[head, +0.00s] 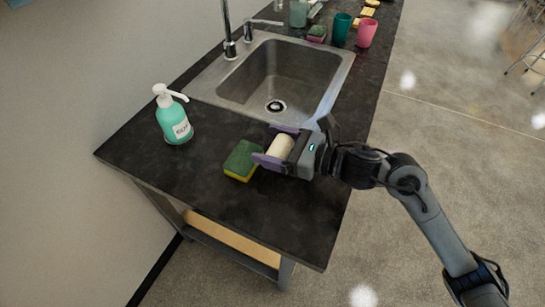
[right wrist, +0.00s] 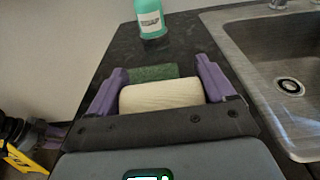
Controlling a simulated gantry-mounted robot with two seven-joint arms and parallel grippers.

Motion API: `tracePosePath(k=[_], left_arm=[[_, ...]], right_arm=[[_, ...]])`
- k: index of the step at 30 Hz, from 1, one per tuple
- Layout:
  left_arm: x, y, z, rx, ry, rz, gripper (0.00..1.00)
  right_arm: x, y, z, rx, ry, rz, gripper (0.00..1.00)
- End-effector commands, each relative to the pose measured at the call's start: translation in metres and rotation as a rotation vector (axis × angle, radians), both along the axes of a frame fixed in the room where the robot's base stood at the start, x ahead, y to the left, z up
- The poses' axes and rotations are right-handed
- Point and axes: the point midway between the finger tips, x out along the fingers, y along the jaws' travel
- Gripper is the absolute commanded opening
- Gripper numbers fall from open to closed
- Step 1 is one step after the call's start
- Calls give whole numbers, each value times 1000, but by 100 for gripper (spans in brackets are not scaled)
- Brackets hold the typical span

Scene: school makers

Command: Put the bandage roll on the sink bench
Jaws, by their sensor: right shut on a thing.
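The bandage roll (head: 281,146) is a cream cylinder between the purple fingers of my right gripper (head: 271,145), which is shut on it. In the right wrist view the roll (right wrist: 162,96) lies crosswise between both fingers. The gripper holds it over the near part of the dark sink bench (head: 225,208), just right of the sponge. I cannot tell whether the roll touches the bench top. Purple finger parts, seemingly of my left gripper (right wrist: 54,134), show at the left edge of the right wrist view; their opening is unclear. The left gripper is outside the head view.
A green and yellow sponge (head: 241,160) lies beside the gripper's fingertips. A teal soap bottle (head: 174,120) stands at the left. The sink basin (head: 285,75) is behind the gripper. Cups, a teal one (head: 341,30) and a pink one (head: 367,32), stand farther back. The bench's front corner is clear.

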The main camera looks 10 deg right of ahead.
Motion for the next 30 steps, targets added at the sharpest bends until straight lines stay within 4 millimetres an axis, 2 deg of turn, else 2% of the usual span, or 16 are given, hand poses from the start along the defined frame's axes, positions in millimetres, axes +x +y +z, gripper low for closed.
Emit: tracePosePath(k=[4,12,26,27,30], left_arm=[[0,-1,-5,-4,0,3,43],[0,-1,-22,-2,0,1,43],[0,2,-26,10,1,-6,43],[0,2,-25,10,1,-6,43],[0,2,-25,10,1,-6,43]], right_arm=[[1,1,-8,1,2,1,54],[0,1,-40,2,2,1,54],[0,0,-45,0,0,1,54],[0,0,-43,0,0,1,87],[0,0,-43,0,0,1,100]])
